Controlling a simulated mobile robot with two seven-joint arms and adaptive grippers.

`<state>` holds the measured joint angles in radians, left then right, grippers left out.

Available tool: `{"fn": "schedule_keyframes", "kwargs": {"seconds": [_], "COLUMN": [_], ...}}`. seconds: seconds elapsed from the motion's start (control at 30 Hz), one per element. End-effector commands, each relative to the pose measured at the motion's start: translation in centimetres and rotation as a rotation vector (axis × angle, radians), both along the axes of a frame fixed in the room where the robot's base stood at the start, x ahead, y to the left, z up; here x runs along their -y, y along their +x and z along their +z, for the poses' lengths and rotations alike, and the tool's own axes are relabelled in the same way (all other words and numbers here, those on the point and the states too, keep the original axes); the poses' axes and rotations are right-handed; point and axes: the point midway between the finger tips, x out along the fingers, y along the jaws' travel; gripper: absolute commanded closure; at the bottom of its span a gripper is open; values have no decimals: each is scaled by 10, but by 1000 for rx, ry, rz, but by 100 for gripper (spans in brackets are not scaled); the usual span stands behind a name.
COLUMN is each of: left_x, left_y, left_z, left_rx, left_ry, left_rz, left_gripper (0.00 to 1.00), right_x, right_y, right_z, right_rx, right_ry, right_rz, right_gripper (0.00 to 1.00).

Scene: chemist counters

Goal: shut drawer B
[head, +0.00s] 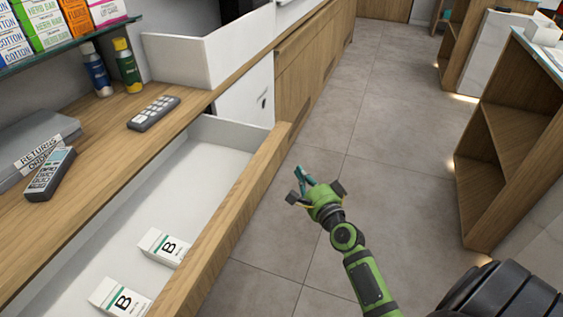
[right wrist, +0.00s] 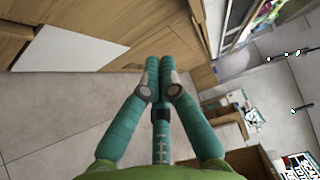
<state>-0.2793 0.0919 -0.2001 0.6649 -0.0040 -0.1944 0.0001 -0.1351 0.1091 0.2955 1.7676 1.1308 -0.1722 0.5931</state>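Drawer B (head: 231,216) is pulled out from the left counter in the head view, with a wooden front and a white inside. Two white boxes marked B, a nearer one (head: 119,297) and a farther one (head: 163,247), lie in it. My right gripper (head: 302,174) is over the floor to the right of the drawer front, apart from it. In the right wrist view its teal fingers (right wrist: 160,64) meet at the tips with nothing seen between them. My left gripper is not in view.
The wooden counter top (head: 105,125) holds a remote-like device (head: 153,113), another handheld device (head: 50,174), two bottles and a white open bin (head: 215,55). Open wooden shelves (head: 510,135) stand at the right. The tiled floor between is clear.

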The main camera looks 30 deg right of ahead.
Motion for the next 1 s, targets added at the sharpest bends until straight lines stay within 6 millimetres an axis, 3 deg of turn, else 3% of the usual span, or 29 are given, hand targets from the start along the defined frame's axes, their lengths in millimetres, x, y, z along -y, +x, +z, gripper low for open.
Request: {"fn": "schedule_keyframes", "kwargs": {"seconds": [0.2, 0.4, 1.0], "left_x": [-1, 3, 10], "left_y": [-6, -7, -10], "left_z": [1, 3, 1], "left_rx": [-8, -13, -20], "left_ry": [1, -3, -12], "left_rz": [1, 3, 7], "left_gripper": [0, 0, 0], "right_x": [0, -16, -19], "right_y": [44, 62, 70], "right_z": [1, 0, -1], "right_rx": [0, -1, -1], "right_ry": [2, 0, -2], "right_rz": [2, 1, 1], "right_gripper": [100, 100, 100]}}
